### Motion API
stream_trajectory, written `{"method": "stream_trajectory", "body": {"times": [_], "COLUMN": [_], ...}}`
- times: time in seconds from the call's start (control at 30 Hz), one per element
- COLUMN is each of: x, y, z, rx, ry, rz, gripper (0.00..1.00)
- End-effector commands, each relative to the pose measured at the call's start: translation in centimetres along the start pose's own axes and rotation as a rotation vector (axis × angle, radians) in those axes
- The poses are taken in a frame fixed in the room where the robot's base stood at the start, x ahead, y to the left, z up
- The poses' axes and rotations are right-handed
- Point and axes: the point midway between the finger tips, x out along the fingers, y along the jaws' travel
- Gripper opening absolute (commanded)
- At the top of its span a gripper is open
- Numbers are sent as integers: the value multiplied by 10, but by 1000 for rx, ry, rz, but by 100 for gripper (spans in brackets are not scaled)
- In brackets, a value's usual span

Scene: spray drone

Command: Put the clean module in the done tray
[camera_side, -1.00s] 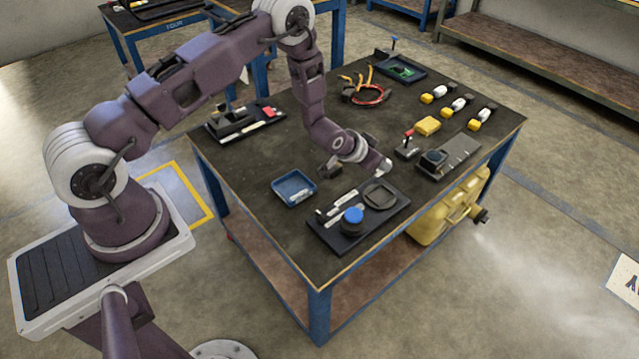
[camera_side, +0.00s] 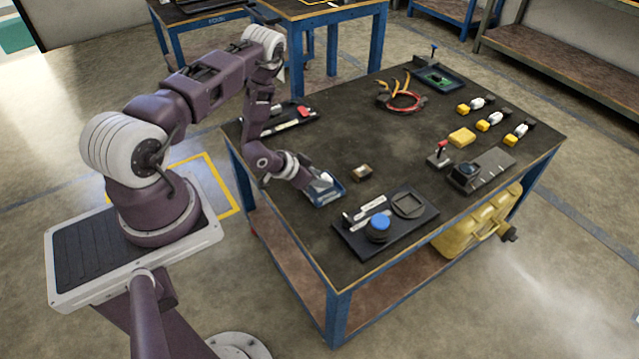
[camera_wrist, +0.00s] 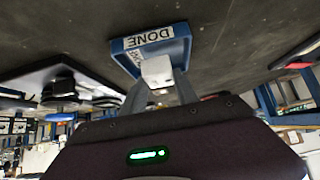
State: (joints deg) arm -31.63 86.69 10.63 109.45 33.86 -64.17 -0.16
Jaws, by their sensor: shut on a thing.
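The done tray is a shallow blue tray. It shows in the side view (camera_side: 340,194) near the table's left front edge and in the wrist view (camera_wrist: 181,32) with a "DONE" label on its wall. My gripper (camera_wrist: 158,88) is shut on a small white block, the clean module (camera_wrist: 156,69), and holds it at the tray. In the side view my gripper (camera_side: 316,184) is low over the tray and partly covers it. I cannot tell whether the module touches the tray floor.
A small brown-and-white block (camera_side: 362,173) lies on the table right of the tray. A black fixture plate (camera_side: 362,241) with a blue knob (camera_side: 379,222) stands in front. Cables (camera_side: 402,98), a yellow block (camera_side: 461,137) and a grey device (camera_side: 481,171) are farther off. The table's middle is clear.

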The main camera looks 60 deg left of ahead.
Motion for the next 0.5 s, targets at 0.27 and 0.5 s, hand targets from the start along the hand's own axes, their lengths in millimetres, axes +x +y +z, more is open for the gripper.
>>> {"method": "stream_trajectory", "body": {"times": [0.27,0.5], "x": [13,15], "y": [0,0], "z": [12,14], "rx": [0,0], "ry": [1,1], "rz": [0,0], "gripper": [0,43]}}
